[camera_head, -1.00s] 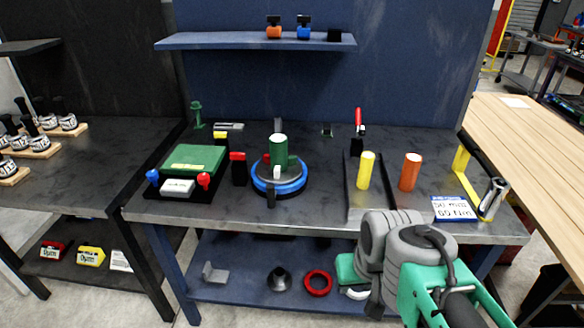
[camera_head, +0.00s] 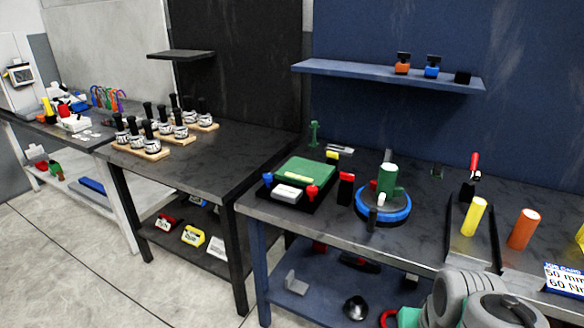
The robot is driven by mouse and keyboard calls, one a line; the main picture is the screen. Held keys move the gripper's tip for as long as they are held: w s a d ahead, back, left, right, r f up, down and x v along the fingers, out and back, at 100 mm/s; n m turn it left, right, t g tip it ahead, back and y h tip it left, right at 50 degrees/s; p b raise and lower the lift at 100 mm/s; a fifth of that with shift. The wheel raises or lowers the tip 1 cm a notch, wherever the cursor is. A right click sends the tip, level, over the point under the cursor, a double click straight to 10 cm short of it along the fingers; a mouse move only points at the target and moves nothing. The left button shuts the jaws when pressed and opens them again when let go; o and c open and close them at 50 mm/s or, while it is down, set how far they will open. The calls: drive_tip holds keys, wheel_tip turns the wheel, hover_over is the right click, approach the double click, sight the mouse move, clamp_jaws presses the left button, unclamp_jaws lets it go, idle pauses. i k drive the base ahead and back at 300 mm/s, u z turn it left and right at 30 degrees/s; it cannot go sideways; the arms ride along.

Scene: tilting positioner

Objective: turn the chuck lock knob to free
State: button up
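The tilting positioner stands on the dark blue bench, right of centre. It has a round blue-rimmed base (camera_head: 383,212) and a green cylinder (camera_head: 388,180) held upright on top. A small white part (camera_head: 381,199) and a black upright handle (camera_head: 372,219) show at its front. I cannot tell which of these is the chuck lock knob, or its setting. My grey arm is at the lower right, in front of the bench. My gripper is not visible.
Left of the positioner are a black block with a red top (camera_head: 346,188) and a green-topped box (camera_head: 306,172) with blue and red knobs. Yellow (camera_head: 474,216) and orange (camera_head: 523,229) cylinders stand to the right. A shelf (camera_head: 390,73) hangs above.

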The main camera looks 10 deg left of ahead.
sight(348, 178)
drive_tip(key=u, duration=0.6)
drive_tip(key=i, duration=1.5)
drive_tip(key=z, duration=0.5)
